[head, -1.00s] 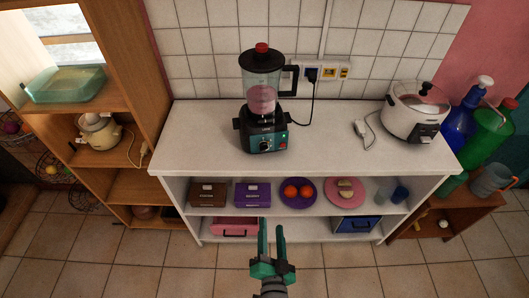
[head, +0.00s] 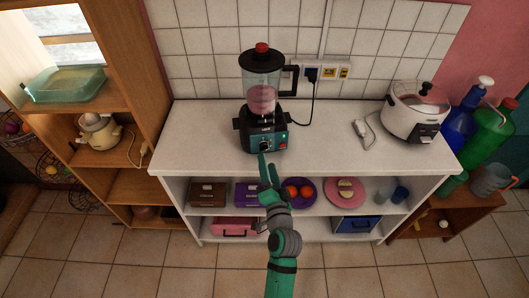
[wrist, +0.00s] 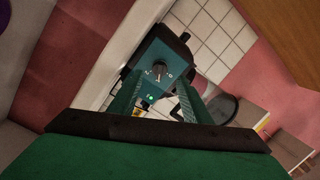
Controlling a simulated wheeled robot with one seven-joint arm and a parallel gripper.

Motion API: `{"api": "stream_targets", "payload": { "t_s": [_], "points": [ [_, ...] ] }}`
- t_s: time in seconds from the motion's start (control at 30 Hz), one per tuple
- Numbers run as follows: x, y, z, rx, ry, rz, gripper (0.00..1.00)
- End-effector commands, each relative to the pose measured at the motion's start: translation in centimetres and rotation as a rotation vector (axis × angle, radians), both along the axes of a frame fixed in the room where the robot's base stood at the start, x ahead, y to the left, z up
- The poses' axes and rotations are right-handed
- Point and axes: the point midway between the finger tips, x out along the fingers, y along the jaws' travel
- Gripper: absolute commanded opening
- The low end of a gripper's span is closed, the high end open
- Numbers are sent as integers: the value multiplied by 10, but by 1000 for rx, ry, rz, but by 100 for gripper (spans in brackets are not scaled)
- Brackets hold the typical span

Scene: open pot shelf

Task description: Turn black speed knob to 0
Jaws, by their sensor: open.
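The blender (head: 262,100) stands upright on the white counter, with pink contents in its clear jar and a red cap on top. Its black speed knob (head: 265,146) is on the teal front panel. In the wrist view the knob (wrist: 159,69) shows between my fingers with small white marks around it, too small to read. A green light glows on the panel. My gripper (head: 266,166) is open and empty, in front of and just below the knob at the counter's front edge. In the wrist view my gripper (wrist: 157,98) has its fingers apart, pointing at the panel; I cannot tell whether they touch it.
The white counter (head: 200,137) is clear to the left of the blender. A white rice cooker (head: 413,112) with a loose plug stands at the right. The blender's cord runs to a wall socket (head: 312,74). Shelves below hold boxes and a purple plate (head: 309,202) with orange fruit.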

Motion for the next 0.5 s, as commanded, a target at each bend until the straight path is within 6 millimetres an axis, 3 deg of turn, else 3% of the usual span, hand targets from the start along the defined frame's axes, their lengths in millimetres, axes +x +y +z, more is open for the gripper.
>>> {"api": "stream_targets", "payload": {
  "t_s": [0.2, 0.5],
  "points": [
    [37, 6, 1, -2, -1, 0, 44],
    [61, 10, 0, -2, 0, -1, 44]
  ]
}}
